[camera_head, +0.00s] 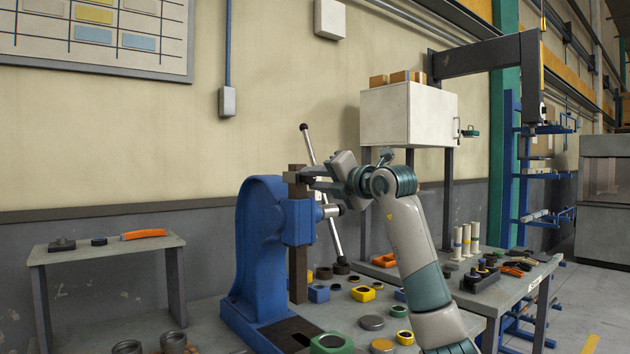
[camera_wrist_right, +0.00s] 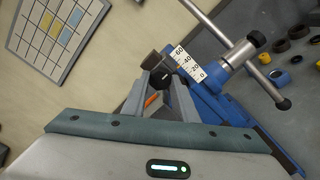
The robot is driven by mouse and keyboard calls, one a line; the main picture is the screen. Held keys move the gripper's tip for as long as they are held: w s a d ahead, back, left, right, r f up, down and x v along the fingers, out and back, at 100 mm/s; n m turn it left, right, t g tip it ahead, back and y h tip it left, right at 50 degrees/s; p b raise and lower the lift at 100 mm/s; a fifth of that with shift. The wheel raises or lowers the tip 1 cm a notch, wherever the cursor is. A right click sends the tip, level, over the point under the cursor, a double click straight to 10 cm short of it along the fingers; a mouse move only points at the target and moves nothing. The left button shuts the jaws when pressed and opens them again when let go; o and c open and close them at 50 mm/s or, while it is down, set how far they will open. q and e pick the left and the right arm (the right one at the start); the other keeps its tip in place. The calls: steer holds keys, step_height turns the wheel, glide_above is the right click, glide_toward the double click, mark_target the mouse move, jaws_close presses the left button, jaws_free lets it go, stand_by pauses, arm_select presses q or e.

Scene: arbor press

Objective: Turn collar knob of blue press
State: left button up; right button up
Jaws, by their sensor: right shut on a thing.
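The blue press (camera_head: 262,240) stands on the table, left of centre in the head view. Its dark upright ram (camera_head: 297,268) runs through the blue head, and a long lever with black end knobs (camera_head: 334,225) crosses beside it. My right gripper (camera_head: 308,175) reaches in from the right to the top of the ram. In the right wrist view the gripper (camera_wrist_right: 158,88) is shut on a small dark knob (camera_wrist_right: 164,77), the collar knob, beside the white scale (camera_wrist_right: 188,65). The fingers partly hide the knob; the head view does not show it clearly. My left gripper is out of view.
Several coloured rings, among them a yellow ring (camera_head: 363,293), lie on the table right of the press. A small side table (camera_head: 105,250) stands at left. A white cabinet (camera_head: 408,115) stands behind my right arm.

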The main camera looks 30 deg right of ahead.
steer(key=shift+r, duration=0.1)
steer(key=o, duration=1.1)
steer(key=shift+c, duration=0.2)
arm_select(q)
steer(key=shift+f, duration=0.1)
arm_select(e)
steer(key=shift+s, duration=0.1)
steer(key=shift+s+d, duration=0.1)
steer(key=shift+s, duration=0.45)
arm_select(q)
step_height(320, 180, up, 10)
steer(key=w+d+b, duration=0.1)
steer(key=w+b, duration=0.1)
steer(key=b, duration=0.2)
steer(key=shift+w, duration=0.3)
arm_select(e)
steer(key=s+d, duration=0.1)
steer(key=s, duration=1.5)
steer(key=shift+d, duration=0.15)
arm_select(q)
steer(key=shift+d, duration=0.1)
